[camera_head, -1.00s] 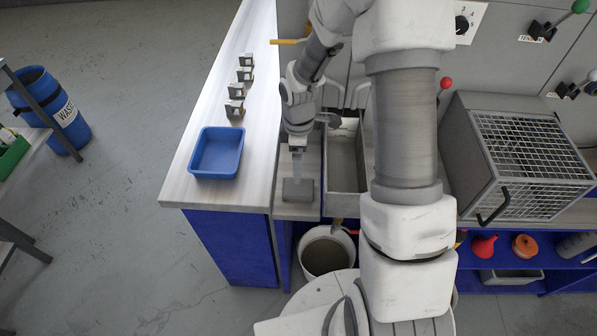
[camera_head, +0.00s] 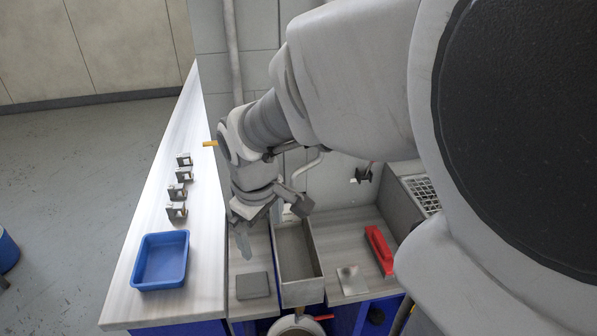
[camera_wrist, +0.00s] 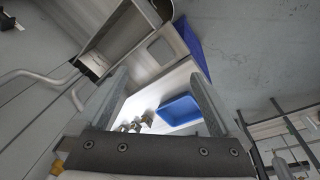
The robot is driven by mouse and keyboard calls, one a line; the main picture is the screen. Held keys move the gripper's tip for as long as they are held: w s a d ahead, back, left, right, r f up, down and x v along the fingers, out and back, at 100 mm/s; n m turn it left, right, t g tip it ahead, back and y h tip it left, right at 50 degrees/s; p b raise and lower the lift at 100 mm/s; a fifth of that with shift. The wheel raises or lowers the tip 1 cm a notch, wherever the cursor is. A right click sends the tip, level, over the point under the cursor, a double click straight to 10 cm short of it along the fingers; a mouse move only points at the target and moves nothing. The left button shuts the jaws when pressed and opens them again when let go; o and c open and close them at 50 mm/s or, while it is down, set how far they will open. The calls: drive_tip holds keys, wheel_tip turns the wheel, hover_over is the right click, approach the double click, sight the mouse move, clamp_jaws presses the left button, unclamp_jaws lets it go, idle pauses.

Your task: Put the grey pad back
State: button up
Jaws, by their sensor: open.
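The grey pad (camera_head: 253,286) is a flat, dark grey rectangle. It lies on the narrow pale ledge (camera_head: 240,310) between the blue tray's worktop and the metal trough. In the wrist view the pad (camera_wrist: 160,51) shows as a grey square beyond the fingertips, beside the trough. My gripper (camera_head: 243,244) is above and behind the pad, clear of it. In the wrist view its two fingers (camera_wrist: 155,92) stand wide apart with nothing between them.
A blue tray (camera_head: 160,262) stands on the pale worktop, with several small metal blocks (camera_head: 177,211) behind it. The open metal trough (camera_head: 303,292) is right of the pad. A red-handled tool (camera_head: 379,250) and a small metal plate (camera_head: 350,279) lie further right. A bucket (camera_head: 297,326) is below in front.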

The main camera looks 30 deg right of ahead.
drive_tip(key=s+a+r+m+t, duration=0.1)
drive_tip(key=s+r+m+t, duration=0.2)
drive_tip(key=s+r, duration=0.6)
drive_tip(key=shift+s+m+t+y, duration=0.3)
drive_tip(key=shift+m+y, duration=0.1)
drive_tip(key=shift+m, duration=0.8)
drive_tip(key=shift+a, duration=0.1)
drive_tip(key=shift+c, duration=0.2)
